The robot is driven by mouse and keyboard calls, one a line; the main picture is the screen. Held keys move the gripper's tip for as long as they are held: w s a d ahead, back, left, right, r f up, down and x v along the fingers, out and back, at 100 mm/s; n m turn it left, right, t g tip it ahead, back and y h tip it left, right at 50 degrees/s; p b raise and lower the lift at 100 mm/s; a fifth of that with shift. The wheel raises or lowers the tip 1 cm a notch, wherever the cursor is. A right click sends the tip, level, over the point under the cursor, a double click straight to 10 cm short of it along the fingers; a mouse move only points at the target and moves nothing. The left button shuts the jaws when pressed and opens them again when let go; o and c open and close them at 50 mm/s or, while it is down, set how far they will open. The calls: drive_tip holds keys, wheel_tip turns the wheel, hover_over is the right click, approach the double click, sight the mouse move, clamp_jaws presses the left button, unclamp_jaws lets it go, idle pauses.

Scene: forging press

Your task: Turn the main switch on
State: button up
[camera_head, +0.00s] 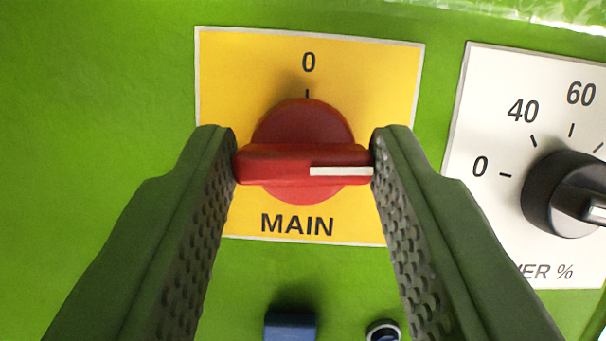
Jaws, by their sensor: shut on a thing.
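The main switch (303,152) is a red rotary knob with a bar handle, on a yellow plate (235,75) marked "0" at the top and "MAIN" below. The bar lies level across the plate, and its white pointer line (340,171) points to the right, away from the 0 mark. My gripper (303,165) is shut on the bar, with one dark green finger at each end of it. The fingers hide the plate's left and right sides, including any marks there.
A black power knob (565,193) sits on a white scale plate (480,110) to the right, close to my right finger. A blue part (290,325) and a small round dark-centred part (383,331) are below. The green panel (90,110) is bare on the left.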

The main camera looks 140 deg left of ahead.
drive_tip(key=shift+m, duration=0.5)
drive_tip(key=o, duration=1)
drive_tip(key=shift+a, duration=0.1)
drive_tip(key=v, duration=1.7)
drive_tip(key=shift+w+a+r, duration=0.2)
